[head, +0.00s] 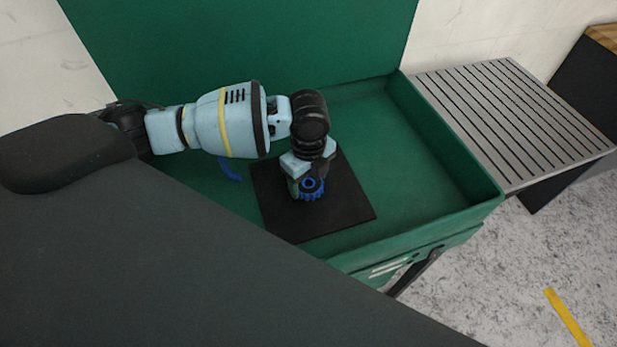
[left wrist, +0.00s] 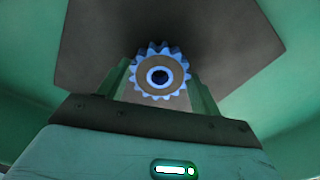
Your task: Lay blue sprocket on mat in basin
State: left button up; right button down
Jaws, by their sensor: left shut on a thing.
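The blue sprocket (head: 311,188) is a small toothed ring with a centre hole. It also shows between the fingers in the left wrist view (left wrist: 160,74). My left gripper (head: 307,183) is shut on it, above the black mat (head: 345,205). The mat lies flat on the floor of the green basin (head: 440,170). In the left wrist view the mat (left wrist: 235,45) fills the area behind the sprocket. I cannot tell whether the sprocket touches the mat. My right gripper is not in view.
The basin's walls rise around the mat, with a tall green panel (head: 240,40) at the back. A slatted metal rack (head: 510,115) adjoins the basin on the right. A blue curved item (head: 230,171) is partly hidden behind my left arm. The basin's right part is empty.

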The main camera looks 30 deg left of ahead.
aim_at(309, 183)
pick_arm(q)
jog(key=shift+f, duration=0.1)
jog(key=o, duration=1.3)
jog(key=shift+c, duration=0.2)
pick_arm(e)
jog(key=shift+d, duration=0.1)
pick_arm(q)
notch_tip(309, 183, up, 12)
jog(key=p, duration=0.1)
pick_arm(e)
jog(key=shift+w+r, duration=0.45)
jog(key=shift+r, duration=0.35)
